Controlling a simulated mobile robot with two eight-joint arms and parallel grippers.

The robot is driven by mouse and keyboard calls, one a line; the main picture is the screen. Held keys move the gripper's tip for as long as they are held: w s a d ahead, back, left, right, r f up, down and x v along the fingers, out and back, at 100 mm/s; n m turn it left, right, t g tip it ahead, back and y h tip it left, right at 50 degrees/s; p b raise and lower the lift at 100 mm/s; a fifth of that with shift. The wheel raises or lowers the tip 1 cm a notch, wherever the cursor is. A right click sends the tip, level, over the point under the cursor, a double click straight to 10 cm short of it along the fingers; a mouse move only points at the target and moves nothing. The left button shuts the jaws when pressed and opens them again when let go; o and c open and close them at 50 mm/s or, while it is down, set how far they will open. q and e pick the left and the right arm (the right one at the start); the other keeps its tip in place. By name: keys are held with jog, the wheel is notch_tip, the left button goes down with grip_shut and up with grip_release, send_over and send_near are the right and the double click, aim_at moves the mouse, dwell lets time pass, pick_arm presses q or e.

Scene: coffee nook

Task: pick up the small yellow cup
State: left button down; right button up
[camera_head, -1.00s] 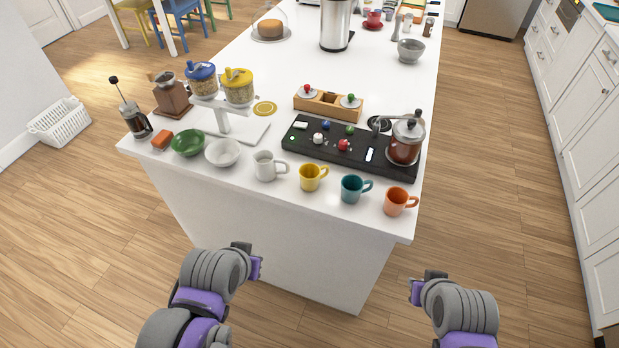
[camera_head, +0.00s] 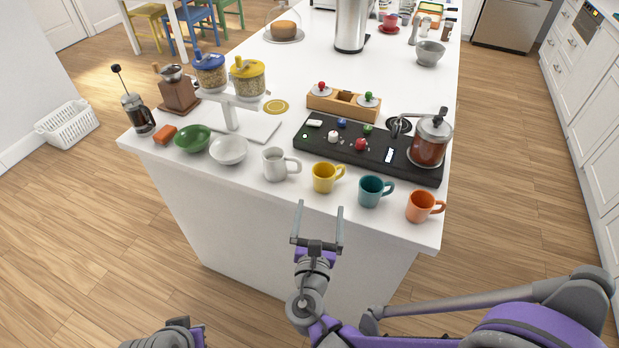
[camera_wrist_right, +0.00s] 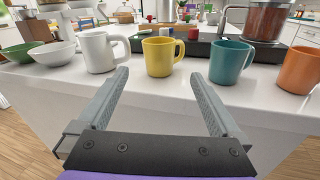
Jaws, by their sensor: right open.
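The small yellow cup (camera_head: 323,178) stands upright near the front edge of the white counter, between a white cup (camera_head: 275,165) and a teal cup (camera_head: 371,190). Its handle points right. My right gripper (camera_head: 320,210) is open and empty, short of the counter's front edge and in front of the yellow cup. In the right wrist view the yellow cup (camera_wrist_right: 158,57) shows beyond and between the two open fingers (camera_wrist_right: 160,92), not touching them. Of my left arm only a part shows at the bottom of the head view; its fingers are not visible.
An orange cup (camera_head: 421,206) stands at the right end of the row. A black panel (camera_head: 345,157) with a glass pot (camera_head: 429,142) lies behind the cups. A green bowl (camera_head: 192,139) and a white bowl (camera_head: 229,150) stand to the left.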

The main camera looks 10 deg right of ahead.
aim_at(323, 184)
jog(key=shift+n, duration=0.3)
jog(key=x, duration=0.5)
jog(key=shift+a+r+p, duration=0.2)
jog(key=shift+p, duration=0.1)
jog(key=shift+w+d, duration=0.1)
jog(key=shift+w, duration=0.25)
jog(key=shift+w+d, duration=0.25)
jog(key=shift+w, duration=0.25)
jog(key=p+x, duration=0.1)
jog(key=x, duration=0.3)
jog(key=shift+s, duration=0.1)
jog(key=shift+c, duration=0.2)
jog(key=shift+c, duration=1.2)
jog(key=c, duration=1.2)
jog(key=shift+o, duration=0.2)
jog(key=shift+r, duration=0.15)
